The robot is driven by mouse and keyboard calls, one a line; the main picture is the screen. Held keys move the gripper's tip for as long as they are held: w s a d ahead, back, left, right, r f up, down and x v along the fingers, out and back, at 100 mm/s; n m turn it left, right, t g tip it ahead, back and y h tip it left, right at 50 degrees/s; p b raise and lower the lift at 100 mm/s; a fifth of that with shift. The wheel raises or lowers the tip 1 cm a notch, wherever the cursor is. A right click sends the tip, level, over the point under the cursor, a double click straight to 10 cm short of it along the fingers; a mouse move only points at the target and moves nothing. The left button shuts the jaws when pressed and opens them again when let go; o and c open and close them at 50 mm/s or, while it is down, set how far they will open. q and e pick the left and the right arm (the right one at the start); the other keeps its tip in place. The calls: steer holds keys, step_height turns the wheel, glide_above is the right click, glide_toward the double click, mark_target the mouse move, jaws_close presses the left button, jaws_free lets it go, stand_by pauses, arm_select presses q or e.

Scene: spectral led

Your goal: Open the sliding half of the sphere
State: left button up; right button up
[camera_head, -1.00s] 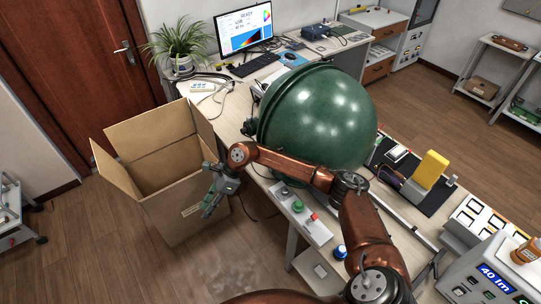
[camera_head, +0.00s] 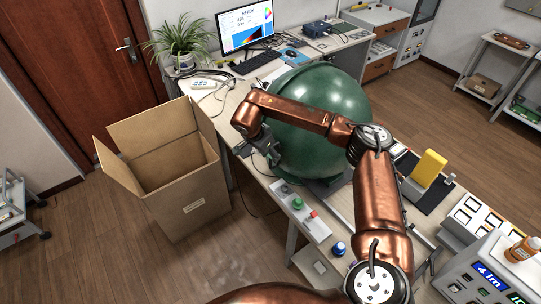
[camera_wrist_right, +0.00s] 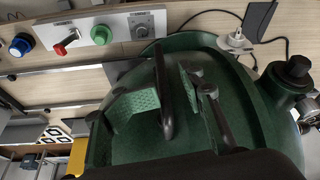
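The large dark green sphere (camera_head: 335,105) stands on the bench, with my right arm crossing in front of it. My right gripper (camera_head: 268,155) is at the sphere's left, near side, pointing down close to its surface. In the right wrist view the green shell (camera_wrist_right: 260,125) fills much of the picture. There the right gripper (camera_wrist_right: 168,88) shows its fingers apart, with a dark upright bar (camera_wrist_right: 163,95), which looks like a handle, between them. I cannot tell whether they touch it. My left gripper is not in view.
An open cardboard box (camera_head: 185,195) stands on the floor left of the bench. A control box (camera_head: 301,209) with green and red controls lies below the sphere. A yellow block (camera_head: 430,167) and a lumen meter (camera_head: 490,283) are at right.

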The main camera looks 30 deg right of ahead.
steer(key=shift+w+d+f, duration=0.1)
steer(key=shift+d+f, duration=0.1)
steer(key=shift+d, duration=0.2)
steer(key=shift+w+d, duration=0.1)
steer(key=shift+o, duration=0.6)
steer(key=c, duration=0.5)
steer(key=shift+r, duration=0.1)
jaws_close()
